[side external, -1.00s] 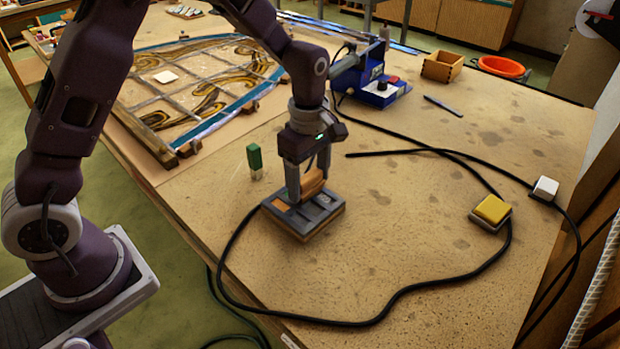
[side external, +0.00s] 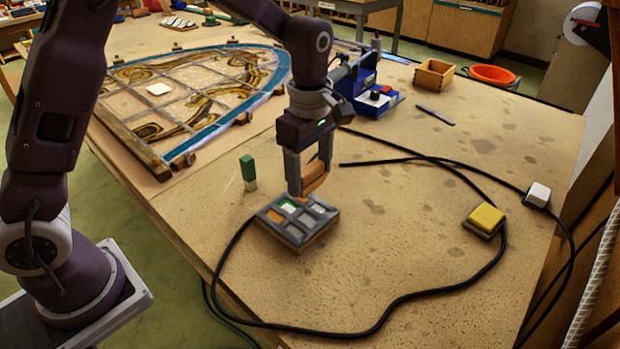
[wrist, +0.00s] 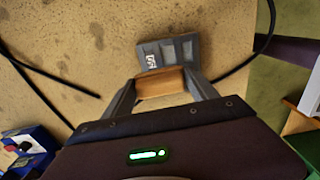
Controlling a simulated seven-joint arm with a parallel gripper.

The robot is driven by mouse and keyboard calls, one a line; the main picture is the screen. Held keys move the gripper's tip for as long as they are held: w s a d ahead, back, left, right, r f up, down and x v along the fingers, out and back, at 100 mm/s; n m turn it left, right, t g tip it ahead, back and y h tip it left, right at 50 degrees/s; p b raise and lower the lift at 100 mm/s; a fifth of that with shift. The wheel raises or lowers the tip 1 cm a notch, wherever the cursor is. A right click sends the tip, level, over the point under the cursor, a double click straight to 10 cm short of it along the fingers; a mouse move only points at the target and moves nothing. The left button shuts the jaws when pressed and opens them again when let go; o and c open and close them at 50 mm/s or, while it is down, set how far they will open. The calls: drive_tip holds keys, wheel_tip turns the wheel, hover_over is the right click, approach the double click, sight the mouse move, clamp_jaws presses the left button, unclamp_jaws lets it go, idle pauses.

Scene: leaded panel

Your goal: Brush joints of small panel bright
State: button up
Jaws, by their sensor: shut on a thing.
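The small panel (side external: 297,220) lies on the bench, a dark grey grid with some orange, white and green patches; it also shows in the wrist view (wrist: 153,62). My gripper (side external: 309,180) is shut on a wooden brush block (side external: 316,177), which also shows between the fingers in the wrist view (wrist: 160,83). The gripper and block are just above the far side of the panel. The block's underside and any bristles are hidden.
A green-handled tool (side external: 247,172) stands upright left of the panel. A black cable (side external: 420,287) loops around the front. The large leaded panel (side external: 200,90) lies behind left. A yellow-topped block (side external: 486,218) sits right. Bench between is mostly clear.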

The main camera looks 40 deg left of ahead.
drive_tip(key=shift+r, duration=1.2)
